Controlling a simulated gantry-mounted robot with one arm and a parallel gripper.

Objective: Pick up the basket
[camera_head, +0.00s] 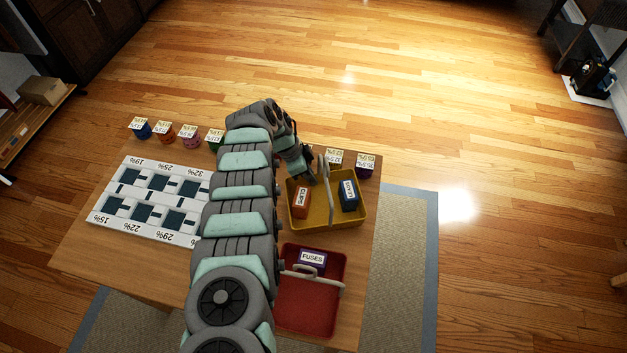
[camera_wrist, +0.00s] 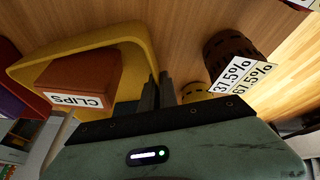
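Two baskets stand on the table. The yellow basket (camera_head: 335,221) holds an orange-red box labelled CLIPS (camera_head: 300,202) and a blue box (camera_head: 349,195), and its handle (camera_head: 326,190) arches over the middle. The red basket (camera_head: 308,317), with a pale handle, holds a purple box labelled FUSES (camera_head: 313,258). My gripper (camera_head: 311,181) is at the far left part of the yellow basket, left of its handle. In the wrist view, my fingers (camera_wrist: 157,90) are close together beside a yellow edge of the basket (camera_wrist: 120,33); whether they clasp it is not clear.
A white board with percentage labels (camera_head: 120,222) lies on the left of the table (camera_head: 97,258). Small coloured containers with label cards line the far edge, including a blue one (camera_head: 142,130) and a purple one (camera_head: 364,173). Wooden floor beyond is clear.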

